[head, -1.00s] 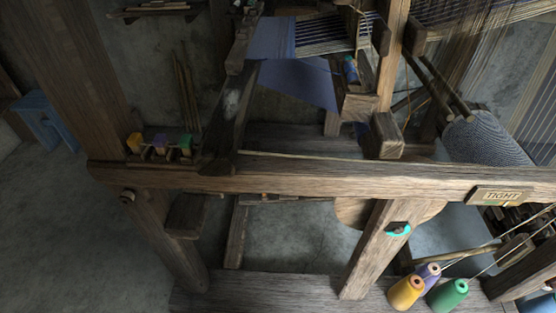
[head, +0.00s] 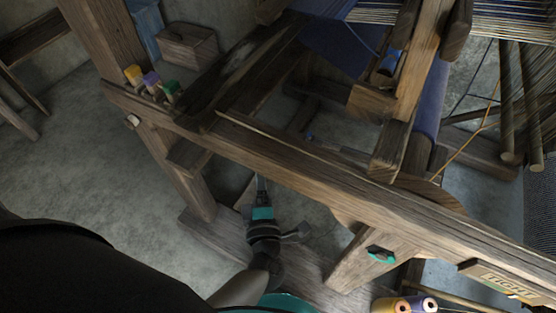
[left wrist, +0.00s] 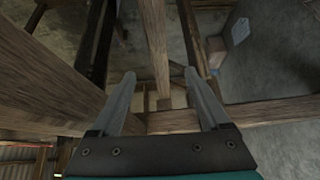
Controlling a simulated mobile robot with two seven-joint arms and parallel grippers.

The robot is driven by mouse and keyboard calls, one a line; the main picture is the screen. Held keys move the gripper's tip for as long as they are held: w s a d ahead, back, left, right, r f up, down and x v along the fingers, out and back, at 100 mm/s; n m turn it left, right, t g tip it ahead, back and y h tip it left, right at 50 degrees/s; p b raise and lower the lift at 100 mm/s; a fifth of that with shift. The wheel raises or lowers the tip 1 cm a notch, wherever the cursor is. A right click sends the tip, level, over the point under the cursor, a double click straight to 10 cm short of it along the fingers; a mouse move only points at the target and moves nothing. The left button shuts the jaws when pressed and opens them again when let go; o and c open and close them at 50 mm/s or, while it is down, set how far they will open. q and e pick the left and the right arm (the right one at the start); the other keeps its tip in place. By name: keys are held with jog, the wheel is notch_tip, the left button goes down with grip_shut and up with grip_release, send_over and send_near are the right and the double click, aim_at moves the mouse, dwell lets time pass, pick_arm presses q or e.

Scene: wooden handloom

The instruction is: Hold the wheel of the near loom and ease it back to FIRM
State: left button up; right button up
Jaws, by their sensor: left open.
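The near loom's wooden beam (head: 290,165) crosses the head view diagonally. A rounded wooden piece (head: 345,215) shows partly below it; I cannot tell whether this is the wheel. A plate reading TIGHT (head: 492,278) is on the beam at the lower right. No FIRM marking is readable. My left gripper (head: 262,184) is below the beam, pointing away, with its tips near or behind the beam edge. In the left wrist view my left gripper (left wrist: 157,76) is open, with nothing between its fingers but wooden loom parts beyond. My right gripper is not in view.
Several small coloured spools (head: 152,80) sit on the beam's left end. Thread cones (head: 420,304) are at the bottom right. Open floor (head: 90,190) lies to the left.

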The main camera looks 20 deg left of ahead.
aim_at(255, 120)
pick_arm(q)
jog(key=x, duration=0.4)
jog(key=b+x, duration=0.1)
jog(key=x, duration=0.4)
jog(key=b+x, duration=0.1)
jog(key=x, duration=0.3)
jog(key=shift+a+r, duration=0.1)
jog(key=shift+a, duration=0.3)
jog(key=shift+x, duration=0.95)
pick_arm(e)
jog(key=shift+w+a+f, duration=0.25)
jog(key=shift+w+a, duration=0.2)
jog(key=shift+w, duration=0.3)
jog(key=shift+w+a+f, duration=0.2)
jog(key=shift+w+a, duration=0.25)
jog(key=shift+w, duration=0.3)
pick_arm(q)
jog(key=shift+c, duration=0.2)
grip_shut()
